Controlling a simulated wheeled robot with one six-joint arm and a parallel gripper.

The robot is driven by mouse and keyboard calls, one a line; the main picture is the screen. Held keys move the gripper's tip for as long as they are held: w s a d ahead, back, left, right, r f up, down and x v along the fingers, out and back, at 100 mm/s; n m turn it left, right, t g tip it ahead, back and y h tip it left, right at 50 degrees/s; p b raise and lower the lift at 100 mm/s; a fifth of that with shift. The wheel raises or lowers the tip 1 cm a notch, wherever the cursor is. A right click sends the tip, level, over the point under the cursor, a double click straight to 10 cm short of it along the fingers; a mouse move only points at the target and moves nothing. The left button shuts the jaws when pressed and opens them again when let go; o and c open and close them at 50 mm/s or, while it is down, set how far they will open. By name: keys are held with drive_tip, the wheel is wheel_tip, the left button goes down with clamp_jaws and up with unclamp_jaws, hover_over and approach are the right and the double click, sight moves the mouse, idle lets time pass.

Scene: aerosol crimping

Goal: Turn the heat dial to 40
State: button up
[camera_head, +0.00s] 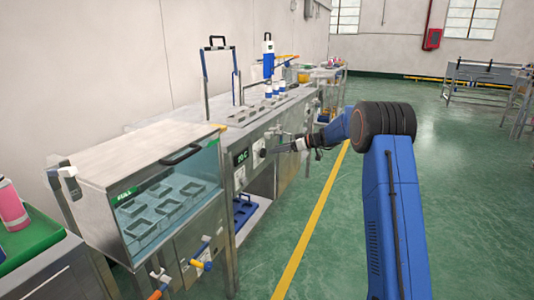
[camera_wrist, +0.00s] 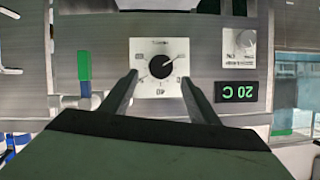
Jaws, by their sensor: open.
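The heat dial (camera_wrist: 161,67) is a round black knob on a white square plate with printed marks, on a steel panel. The wrist view shows it upside down; a pale pointer line on the knob aims to the upper right, and a mark like 40 is at the plate's lower edge. A black display (camera_wrist: 236,92) beside it reads 20 C in green; it also shows in the head view (camera_head: 241,157). My gripper (camera_wrist: 159,77) is open, one finger on either side of the dial in the picture, apparently empty. Whether the fingers touch the knob cannot be told.
A second plate with a pale knob (camera_wrist: 240,46) sits beside the dial. A glass-fronted water bath (camera_head: 165,205) stands left of the panel. A green handle (camera_wrist: 84,66) is on the dial's other side.

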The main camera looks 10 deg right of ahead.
sight(265, 152)
drive_tip(key=shift+x, duration=3.05)
drive_tip(key=c, duration=1)
